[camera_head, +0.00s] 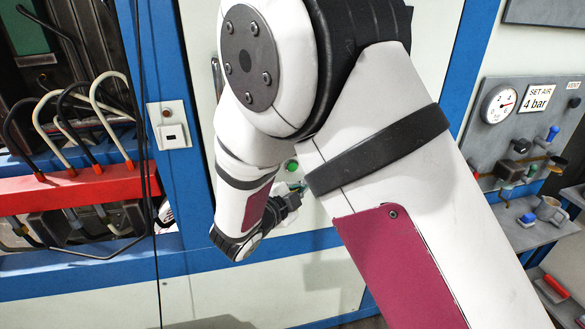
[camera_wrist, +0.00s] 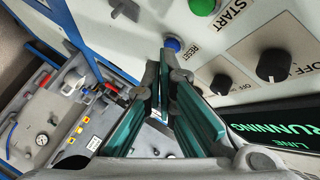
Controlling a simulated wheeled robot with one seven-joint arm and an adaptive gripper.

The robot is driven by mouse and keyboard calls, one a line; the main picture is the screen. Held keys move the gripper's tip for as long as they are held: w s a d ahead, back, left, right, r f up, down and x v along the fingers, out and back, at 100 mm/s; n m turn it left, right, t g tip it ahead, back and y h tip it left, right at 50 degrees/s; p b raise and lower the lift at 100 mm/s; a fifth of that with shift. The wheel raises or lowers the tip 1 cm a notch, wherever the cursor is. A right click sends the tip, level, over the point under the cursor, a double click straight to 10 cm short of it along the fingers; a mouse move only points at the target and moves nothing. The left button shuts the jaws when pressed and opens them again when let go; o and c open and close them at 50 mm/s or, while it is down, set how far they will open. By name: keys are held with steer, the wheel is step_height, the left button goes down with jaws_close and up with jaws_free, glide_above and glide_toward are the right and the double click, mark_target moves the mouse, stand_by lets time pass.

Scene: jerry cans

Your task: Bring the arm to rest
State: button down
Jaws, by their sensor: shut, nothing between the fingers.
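My arm fills the middle of the head view, white with maroon panels and black bands. It bends down so that my gripper (camera_head: 290,199) is small and partly hidden beyond the wrist, near a pale panel with a green button (camera_head: 291,165). In the wrist view my gripper (camera_wrist: 163,76) has its two green-padded fingers drawn together at the tips, with nothing held. The fingertips appear close to a blue RESET button (camera_wrist: 172,44) on the control panel; I cannot tell whether they touch it.
The control panel also bears a green START button (camera_wrist: 203,6), black knobs (camera_wrist: 272,65) and a lit LINE RUNNING sign (camera_wrist: 285,128). A gauge board (camera_head: 500,104) and shelf (camera_head: 530,232) stand right. A red bar (camera_head: 70,188) with hoses is at left.

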stand_by(0.5)
steer(key=s+d+r+m+g+h+b, duration=0.1)
steer(key=s+d+r+m+g, duration=0.3)
steer(key=d+m, duration=0.55)
steer(key=s+d+r+m+g+h, duration=0.2)
steer(key=s+d+r+m+g, duration=0.15)
steer(key=d+m, duration=0.65)
steer(key=s+d+r+m+g+y, duration=0.1)
steer(key=s+d+m+g+y, duration=0.1)
steer(key=s+m, duration=0.4)
steer(key=s+d+r+m+g+y, duration=0.15)
steer(key=s+m, duration=0.25)
steer(key=m, duration=0.5)
steer(key=s+a+r+m+t+y+b, duration=0.2)
steer(key=s+m+y, duration=0.4)
steer(key=m, duration=1.4)
steer(key=shift+s+a+r+t+y, duration=0.45)
steer(key=shift+s+a+r, duration=0.35)
steer(key=shift+s, duration=0.85)
steer(key=shift+f, duration=0.1)
